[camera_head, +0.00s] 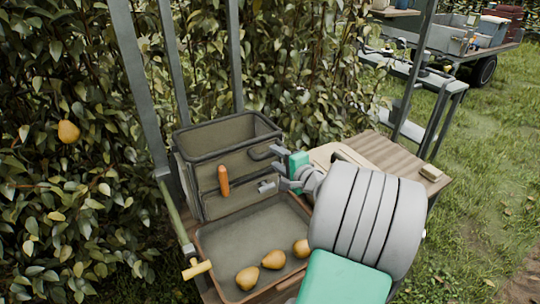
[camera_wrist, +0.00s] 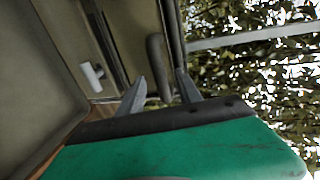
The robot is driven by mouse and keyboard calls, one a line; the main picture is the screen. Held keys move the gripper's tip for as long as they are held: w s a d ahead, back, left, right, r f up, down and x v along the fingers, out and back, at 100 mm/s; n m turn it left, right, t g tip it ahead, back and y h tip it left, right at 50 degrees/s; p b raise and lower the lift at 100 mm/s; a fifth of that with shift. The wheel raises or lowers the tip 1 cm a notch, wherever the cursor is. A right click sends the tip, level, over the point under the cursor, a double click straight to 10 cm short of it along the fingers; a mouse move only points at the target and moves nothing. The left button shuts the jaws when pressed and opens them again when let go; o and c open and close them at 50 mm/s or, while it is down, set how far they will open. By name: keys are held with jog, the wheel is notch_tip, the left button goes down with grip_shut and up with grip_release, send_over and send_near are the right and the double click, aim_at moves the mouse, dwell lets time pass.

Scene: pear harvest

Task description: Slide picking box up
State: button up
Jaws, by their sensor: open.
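The picking box (camera_head: 205,180) is a grey, dark-rimmed open box standing upright between posts at the back of a shallow tray. An orange upright grip (camera_head: 223,181) is on its front. A dark bent handle (camera_head: 262,152) sits near its right front corner; it also shows in the wrist view (camera_wrist: 157,62). My gripper (camera_head: 271,170) is open and empty at the box's right front. In the wrist view my gripper (camera_wrist: 161,92) has its fingers apart, with the dark handle showing between and beyond them. I cannot tell whether they touch it.
The shallow tray (camera_head: 222,244) below the box holds three pears (camera_head: 273,260). A yellow handle (camera_head: 197,270) juts from its left. A wooden board (camera_head: 400,158) lies to the right. A leafy hedge with a hanging pear (camera_head: 69,131) is behind. A loaded cart (camera_head: 455,40) stands back right.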

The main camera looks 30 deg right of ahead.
aim_at(272, 155)
jog(key=x, duration=0.4)
jog(key=shift+w, duration=0.2)
jog(key=shift+c, duration=0.4)
grip_shut()
dwell(0.8)
